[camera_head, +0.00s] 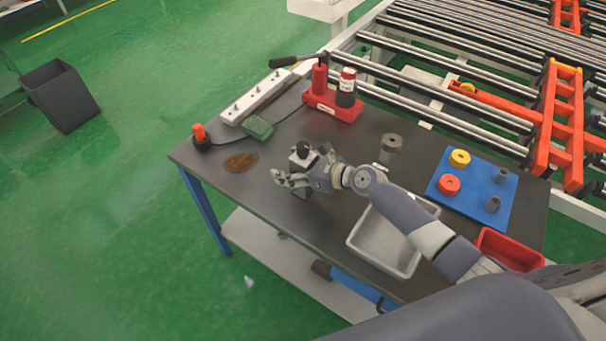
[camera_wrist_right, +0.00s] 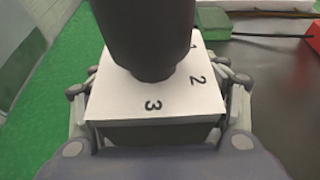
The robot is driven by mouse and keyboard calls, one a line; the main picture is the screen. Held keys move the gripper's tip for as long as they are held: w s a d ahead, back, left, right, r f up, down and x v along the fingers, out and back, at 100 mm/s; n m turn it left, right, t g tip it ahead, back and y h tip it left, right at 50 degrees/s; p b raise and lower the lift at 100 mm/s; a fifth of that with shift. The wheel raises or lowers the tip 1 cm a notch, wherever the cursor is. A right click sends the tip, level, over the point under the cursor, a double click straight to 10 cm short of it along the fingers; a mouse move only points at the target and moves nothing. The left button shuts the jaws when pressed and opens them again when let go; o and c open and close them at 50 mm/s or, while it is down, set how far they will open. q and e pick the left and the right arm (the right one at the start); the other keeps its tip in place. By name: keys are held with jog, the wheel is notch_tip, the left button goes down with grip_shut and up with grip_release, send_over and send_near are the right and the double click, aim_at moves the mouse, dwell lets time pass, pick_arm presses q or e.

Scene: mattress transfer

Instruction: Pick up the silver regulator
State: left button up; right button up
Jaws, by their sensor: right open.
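The regulator (camera_head: 302,156) is a small boxy unit with a black knob on top, standing upright on the dark workbench (camera_head: 330,225). In the right wrist view the regulator (camera_wrist_right: 150,105) shows a white top plate marked 1, 2 and 3 around the dark knob. My right gripper (camera_head: 300,172) is open around the regulator, with a finger on either side. In the right wrist view the fingers of my right gripper (camera_wrist_right: 160,95) flank the box. Whether they touch it is unclear. The lower part of the regulator is partly hidden by the gripper. My left gripper is not in view.
A grey tray (camera_head: 354,243) lies under my right forearm. A grey cylinder (camera_head: 391,146), a blue mat (camera_head: 480,180) with rings and pegs, and a red bin (camera_head: 510,248) are right. A red stand (camera_head: 333,106), power strip (camera_head: 256,97) and green block (camera_head: 257,127) are behind.

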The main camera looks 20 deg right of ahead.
grip_shut()
jog(key=shift+r, duration=0.15)
